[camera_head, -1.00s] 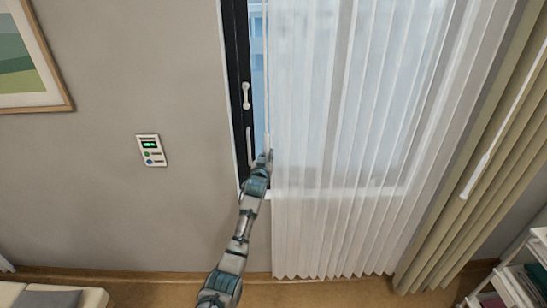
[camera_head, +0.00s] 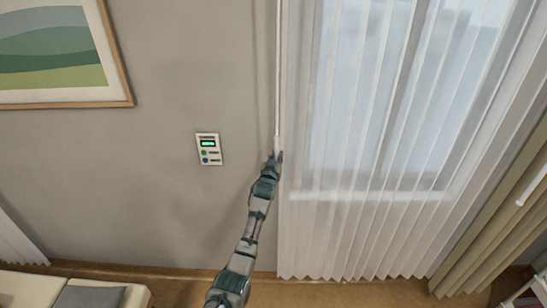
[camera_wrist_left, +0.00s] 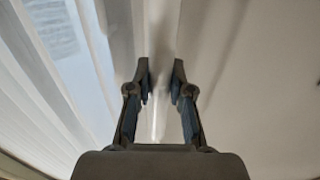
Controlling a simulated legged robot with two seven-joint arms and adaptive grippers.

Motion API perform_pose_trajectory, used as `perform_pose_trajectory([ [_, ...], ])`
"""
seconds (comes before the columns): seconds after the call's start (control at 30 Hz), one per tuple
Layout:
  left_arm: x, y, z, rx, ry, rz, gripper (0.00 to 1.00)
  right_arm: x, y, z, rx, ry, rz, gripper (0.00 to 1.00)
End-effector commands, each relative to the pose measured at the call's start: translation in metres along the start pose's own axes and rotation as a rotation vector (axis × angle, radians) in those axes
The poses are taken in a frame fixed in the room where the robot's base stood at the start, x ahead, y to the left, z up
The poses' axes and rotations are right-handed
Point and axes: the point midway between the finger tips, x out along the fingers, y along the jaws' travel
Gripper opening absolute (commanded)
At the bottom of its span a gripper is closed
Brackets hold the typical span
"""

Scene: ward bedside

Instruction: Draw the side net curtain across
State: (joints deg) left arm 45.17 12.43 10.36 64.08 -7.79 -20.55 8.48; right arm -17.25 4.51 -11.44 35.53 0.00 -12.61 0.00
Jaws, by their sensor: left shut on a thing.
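The white net curtain (camera_head: 345,235) hangs in pleats across the window (camera_head: 390,90), whose pane shows pale through it. Its left edge lies over the wall just left of the window. A thin white draw wand (camera_head: 277,70) hangs straight down along that edge. My left gripper (camera_head: 277,157) is shut on the wand's lower end. In the left wrist view, the two fingers (camera_wrist_left: 162,72) stand with the net curtain (camera_wrist_left: 55,100) on their left and bare wall on their right; the wand is hard to make out there. My right gripper is not in view.
A beige curtain (camera_head: 500,240) with its own white wand (camera_head: 532,185) hangs at the right. A small wall panel (camera_head: 208,149) and a framed picture (camera_head: 55,50) are on the wall at the left. A pale seat with a grey cushion (camera_head: 90,297) stands at lower left.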

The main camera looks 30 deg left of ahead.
Motion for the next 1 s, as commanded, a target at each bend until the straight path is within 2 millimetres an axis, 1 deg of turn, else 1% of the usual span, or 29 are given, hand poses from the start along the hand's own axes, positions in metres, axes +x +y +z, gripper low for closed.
perform_pose_trajectory([
  [0.3, 0.001, -0.007, 0.004, 0.000, -0.004, 0.000, 0.00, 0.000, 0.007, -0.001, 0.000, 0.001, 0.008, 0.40],
  [0.33, 0.001, -0.007, 0.004, 0.000, -0.004, 0.000, 0.25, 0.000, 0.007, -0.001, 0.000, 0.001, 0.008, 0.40],
  [0.37, 0.001, -0.007, 0.004, 0.000, -0.004, 0.000, 0.32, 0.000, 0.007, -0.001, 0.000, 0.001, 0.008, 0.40],
  [0.4, 0.001, -0.007, 0.003, 0.000, -0.004, 0.000, 0.42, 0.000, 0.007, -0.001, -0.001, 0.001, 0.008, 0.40],
  [0.43, 0.001, -0.007, 0.003, 0.000, -0.003, 0.000, 0.46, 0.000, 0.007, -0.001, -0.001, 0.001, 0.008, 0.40],
  [0.63, 0.001, -0.006, 0.003, -0.001, -0.002, 0.001, 0.46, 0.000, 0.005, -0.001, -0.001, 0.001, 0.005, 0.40],
  [0.7, 0.001, -0.006, 0.003, -0.001, -0.002, 0.001, 0.46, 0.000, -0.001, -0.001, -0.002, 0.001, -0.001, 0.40],
  [0.77, -0.001, -0.006, 0.002, -0.001, -0.001, 0.001, 0.46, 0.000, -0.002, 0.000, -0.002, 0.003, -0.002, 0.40],
  [0.87, -0.007, -0.006, 0.002, 0.000, -0.001, 0.001, 0.46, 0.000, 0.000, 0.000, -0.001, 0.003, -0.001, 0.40],
  [1.0, -0.027, -0.006, 0.003, 0.000, 0.000, 0.001, 0.46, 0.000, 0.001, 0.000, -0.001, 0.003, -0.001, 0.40],
])
